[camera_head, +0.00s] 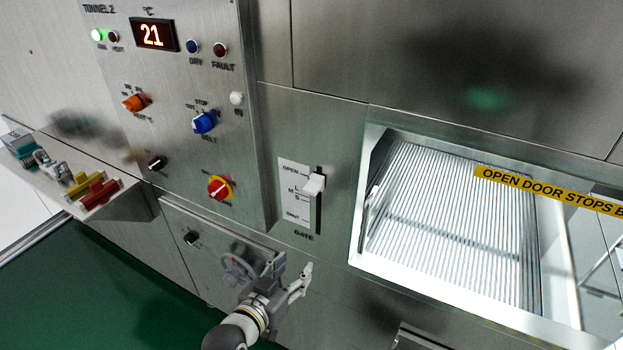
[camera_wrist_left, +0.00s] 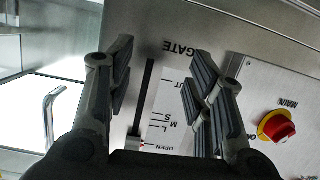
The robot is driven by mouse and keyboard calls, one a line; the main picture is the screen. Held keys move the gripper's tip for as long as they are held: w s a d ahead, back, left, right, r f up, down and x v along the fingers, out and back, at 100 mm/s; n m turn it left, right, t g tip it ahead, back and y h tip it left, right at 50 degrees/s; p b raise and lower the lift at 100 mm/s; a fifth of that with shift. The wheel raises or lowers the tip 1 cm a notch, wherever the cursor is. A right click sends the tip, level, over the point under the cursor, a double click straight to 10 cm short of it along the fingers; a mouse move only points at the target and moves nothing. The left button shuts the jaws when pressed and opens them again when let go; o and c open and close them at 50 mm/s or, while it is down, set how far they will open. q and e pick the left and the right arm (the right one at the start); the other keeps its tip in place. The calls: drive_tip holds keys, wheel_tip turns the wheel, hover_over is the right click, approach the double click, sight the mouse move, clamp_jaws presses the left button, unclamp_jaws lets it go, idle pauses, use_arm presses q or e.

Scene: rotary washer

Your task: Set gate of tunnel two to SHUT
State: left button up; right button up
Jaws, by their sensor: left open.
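The gate control of tunnel two is a white scale plate (camera_head: 295,200) with a dark vertical slot (camera_head: 319,220), marked OPEN at the top and SHUT low down. My left gripper (camera_head: 292,270) is open and empty, below the GATE label and apart from the knob. In the left wrist view the scale appears upside down, with the slot (camera_wrist_left: 144,90) between the spread fingers (camera_wrist_left: 164,72). My right gripper is not in view.
A red-and-yellow main switch (camera_head: 219,188) and blue (camera_head: 204,122) and orange (camera_head: 134,102) knobs are left of the slot. The open tunnel mouth (camera_head: 365,215) has a protruding frame at right.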

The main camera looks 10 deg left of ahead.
sight(309, 192)
use_arm(q)
wheel_tip(309, 192, up, 18)
drive_tip(key=s+t+h+p, duration=0.1)
drive_tip(key=s+t, duration=0.1)
drive_tip(key=t, duration=0.1)
drive_tip(key=shift+m, duration=0.4)
drive_tip(key=p+x, duration=0.3)
drive_tip(key=x, duration=0.6)
drive_tip(key=shift+w+f, duration=0.1)
drive_tip(key=shift+w, duration=0.05)
drive_tip(key=shift+x, duration=0.75)
drive_tip(key=shift+f, duration=0.1)
clamp_jaws()
